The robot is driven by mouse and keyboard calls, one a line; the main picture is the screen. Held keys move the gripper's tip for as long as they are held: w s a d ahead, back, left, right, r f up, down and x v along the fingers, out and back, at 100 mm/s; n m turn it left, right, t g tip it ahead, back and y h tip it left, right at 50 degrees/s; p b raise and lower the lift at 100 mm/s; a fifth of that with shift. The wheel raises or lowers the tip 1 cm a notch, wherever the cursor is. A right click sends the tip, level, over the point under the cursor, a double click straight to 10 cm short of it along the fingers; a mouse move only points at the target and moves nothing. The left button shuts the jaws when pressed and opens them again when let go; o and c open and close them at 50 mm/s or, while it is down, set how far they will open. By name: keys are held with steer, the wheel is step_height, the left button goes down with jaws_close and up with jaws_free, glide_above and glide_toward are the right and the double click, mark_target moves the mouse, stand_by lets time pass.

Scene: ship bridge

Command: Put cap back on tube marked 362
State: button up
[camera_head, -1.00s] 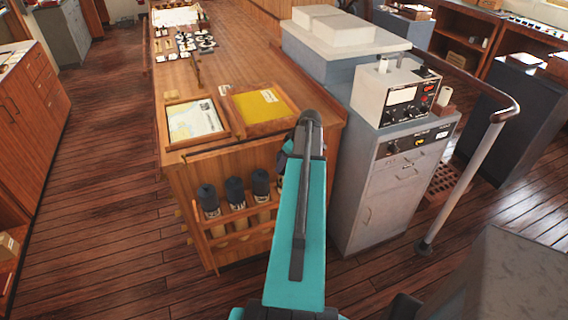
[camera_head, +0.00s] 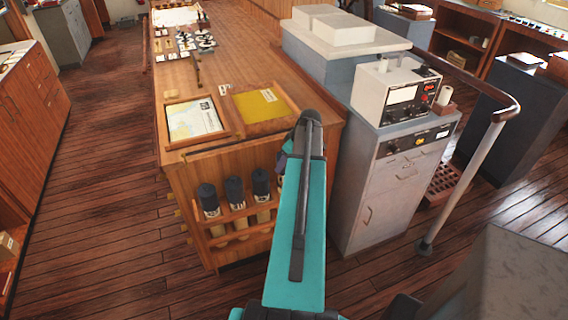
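Several tubes with dark caps stand in a wooden rack (camera_head: 230,236) on the near end of the wooden chart table. The left tube (camera_head: 212,208), the middle tube (camera_head: 238,196) and the right tube (camera_head: 262,188) each show a dark top and a pale label. The label numbers are too small to read, so I cannot tell which is 362. A loose cap cannot be made out. My teal arm reaches forward over the right part of the rack and hides what is behind it. My gripper is hidden beyond the arm's far end.
The chart table (camera_head: 230,75) carries two shallow trays, one with a chart (camera_head: 194,119) and one with a yellow folder (camera_head: 262,104). A grey cabinet with an instrument box (camera_head: 398,92) stands right of my arm, beside a handrail (camera_head: 470,180). Wooden floor is clear at left.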

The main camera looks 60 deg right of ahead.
steer(key=shift+f+b, duration=1)
steer(key=shift+f, duration=0.35)
stand_by(1.6)
steer(key=shift+f+b, duration=0.7)
steer(key=shift+b, duration=0.2)
stand_by(2.4)
stand_by(0.3)
steer(key=o, duration=1.1)
steer(key=shift+o, duration=0.6)
steer(key=o, duration=0.4)
steer(key=shift+r, duration=0.1)
